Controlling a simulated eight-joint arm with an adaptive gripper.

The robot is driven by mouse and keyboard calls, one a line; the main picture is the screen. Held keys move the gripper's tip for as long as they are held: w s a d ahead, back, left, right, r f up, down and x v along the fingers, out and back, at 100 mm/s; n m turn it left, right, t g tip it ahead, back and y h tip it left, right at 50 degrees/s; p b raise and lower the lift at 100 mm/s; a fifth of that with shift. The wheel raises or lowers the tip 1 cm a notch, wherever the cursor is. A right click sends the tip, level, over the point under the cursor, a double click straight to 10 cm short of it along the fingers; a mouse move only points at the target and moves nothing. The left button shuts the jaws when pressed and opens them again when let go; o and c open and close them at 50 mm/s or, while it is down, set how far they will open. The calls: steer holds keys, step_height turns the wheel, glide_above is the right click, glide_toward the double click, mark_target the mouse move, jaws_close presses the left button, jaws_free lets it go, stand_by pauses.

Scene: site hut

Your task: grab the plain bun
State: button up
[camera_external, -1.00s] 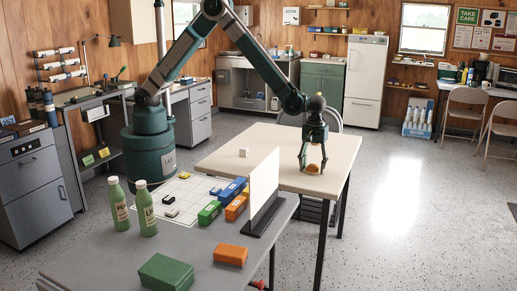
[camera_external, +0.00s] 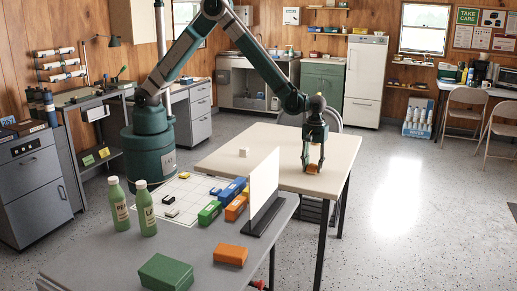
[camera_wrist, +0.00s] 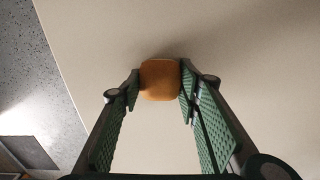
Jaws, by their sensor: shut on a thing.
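The plain bun (camera_wrist: 160,80) is a small, rounded, golden-brown bun on the cream table (camera_external: 240,161). My gripper (camera_wrist: 160,88) is shut on it, with one green padded finger against each side in the wrist view. In the external view my gripper (camera_external: 312,167) points straight down over the table's right part, and the bun (camera_external: 312,169) shows as a small orange spot between the fingertips. The bun is at or very near the tabletop; I cannot tell whether it touches.
A small white cube (camera_external: 243,152) stands on the cream table to the left. An upright white panel (camera_external: 264,188) stands on the grey table's edge. Green, blue and orange boxes, two green bottles (camera_external: 118,204) and a white grid sheet (camera_external: 172,203) are on the grey table. The cream table is otherwise clear.

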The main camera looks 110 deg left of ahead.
mark_target(313, 164)
steer(key=shift+r+p, duration=0.75)
steer(key=shift+r, duration=4.2)
